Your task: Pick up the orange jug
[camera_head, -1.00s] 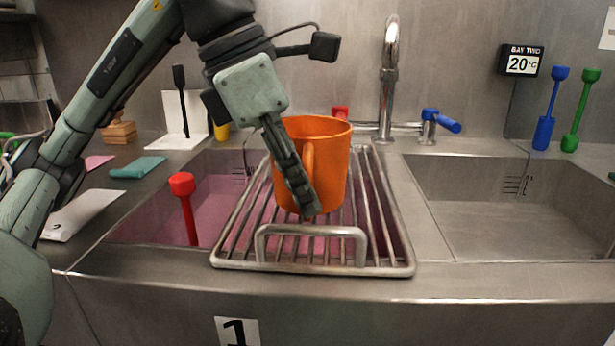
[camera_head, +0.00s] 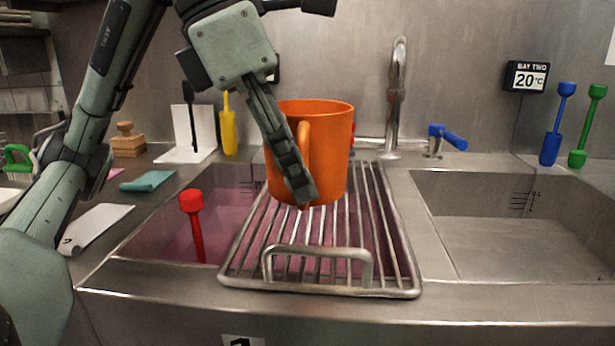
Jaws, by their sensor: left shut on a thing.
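The orange jug (camera_head: 331,150) is upright above the wire rack (camera_head: 318,288), with its handle towards me. My left gripper (camera_head: 301,194) comes down from the upper left and is shut on the handle. Its near finger lies diagonally across the front of the jug and hides part of the handle. The jug's base appears to be a little above the rack bars. My right gripper is not in view.
The rack spans a sink of pink liquid, where a red-knobbed tool (camera_head: 194,224) stands left of the jug. A tap (camera_head: 397,100) rises behind right. The right basin (camera_head: 505,230) is clear. A teal cloth (camera_head: 148,181) lies on the left counter.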

